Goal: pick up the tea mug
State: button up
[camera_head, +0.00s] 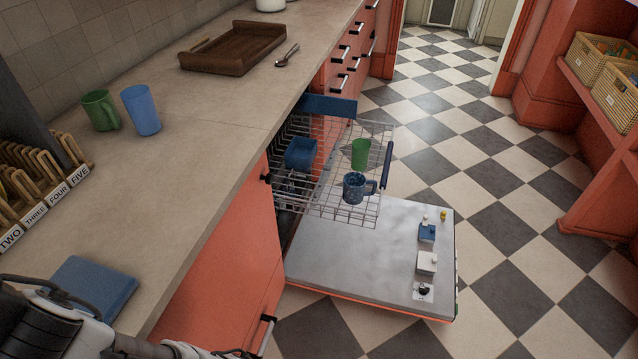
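Two mugs with handles are in view, and I cannot tell which one is the tea mug. A green mug (100,110) stands upright on the counter at the left, close to the wall. A dark blue speckled mug (354,188) stands in the pulled-out dishwasher rack (325,208), its handle to the right. A plain blue cup (141,110) stands just right of the green mug. A green cup (361,153) is in the rack behind the speckled mug. Part of my arm shows at the lower left; my gripper's fingertips are not visible.
The dishwasher door (365,260) lies open, with small items along its right side. A blue container (301,154) is in the rack. A wooden tray (232,47) and a spoon (287,56) lie farther back on the counter (190,165). Its middle is clear.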

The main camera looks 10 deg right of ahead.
aim_at(354, 182)
jog(key=i+l+u, duration=0.25)
jog(key=l, duration=0.25)
jog(key=l+u, duration=0.25)
jog(key=l, duration=0.2)
jog(key=i+l+u, duration=0.1)
jog(key=l, duration=0.95)
jog(key=i+l+u, duration=0.1)
jog(key=l, duration=1)
